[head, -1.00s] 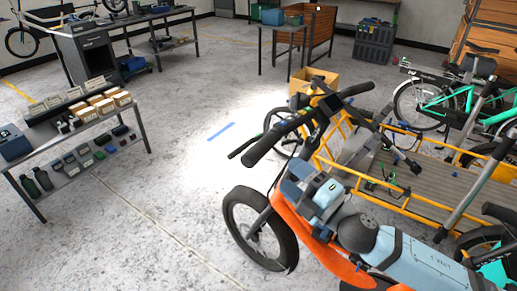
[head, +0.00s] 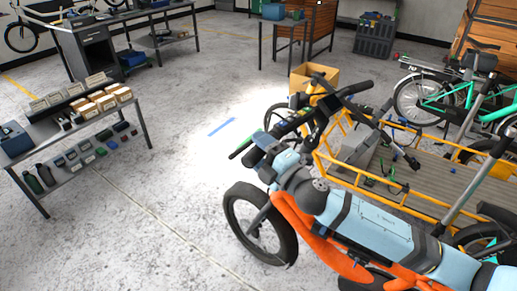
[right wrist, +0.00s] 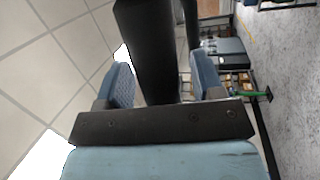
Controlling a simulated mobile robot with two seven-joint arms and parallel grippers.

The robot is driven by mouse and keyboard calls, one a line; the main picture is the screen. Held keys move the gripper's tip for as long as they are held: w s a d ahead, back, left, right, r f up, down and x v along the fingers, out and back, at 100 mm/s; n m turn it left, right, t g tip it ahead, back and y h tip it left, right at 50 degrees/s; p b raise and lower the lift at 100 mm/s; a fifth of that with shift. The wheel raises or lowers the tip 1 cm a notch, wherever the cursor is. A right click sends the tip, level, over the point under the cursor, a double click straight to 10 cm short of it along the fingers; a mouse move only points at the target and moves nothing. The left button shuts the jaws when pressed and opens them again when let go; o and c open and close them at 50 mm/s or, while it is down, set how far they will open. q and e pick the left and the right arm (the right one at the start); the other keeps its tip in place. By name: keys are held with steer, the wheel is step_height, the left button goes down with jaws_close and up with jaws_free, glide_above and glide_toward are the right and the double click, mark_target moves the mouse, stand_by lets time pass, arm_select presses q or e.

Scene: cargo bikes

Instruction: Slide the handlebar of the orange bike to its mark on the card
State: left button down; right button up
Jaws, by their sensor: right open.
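The orange bike (head: 290,210) stands at the lower middle of the head view, its front wheel (head: 232,215) to the left. Its black handlebar (head: 352,89) runs from upper right down to the left. My right gripper (head: 262,147) is at the near left end of the handlebar and hides much of that grip. In the right wrist view my right gripper (right wrist: 162,85) is open, its two blue pads on either side of a black bar (right wrist: 152,45), apparently the handlebar grip. A green-tipped lever (head: 240,149) sticks out beside it. I cannot make out the card or its mark. My left gripper is out of view.
A yellow-framed cargo bed (head: 375,197) lies behind the handlebar, with a cardboard box (head: 318,72) beyond it. A green bike (head: 435,105) stands at the right. A shelf (head: 100,125) with boxes stands at the left. The floor between is clear.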

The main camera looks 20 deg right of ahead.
jaws_close()
steer(key=shift+w+a+f+b, duration=0.1)
steer(key=shift+f+b, duration=0.35)
steer(key=shift+f, duration=0.15)
steer(key=shift+w+a+f+b, duration=0.1)
steer(key=shift+f+b, duration=0.3)
steer(key=shift+f, duration=0.35)
steer(key=shift+w, duration=0.1)
jaws_free()
steer(key=shift+r, duration=0.2)
steer(key=shift+f, duration=0.1)
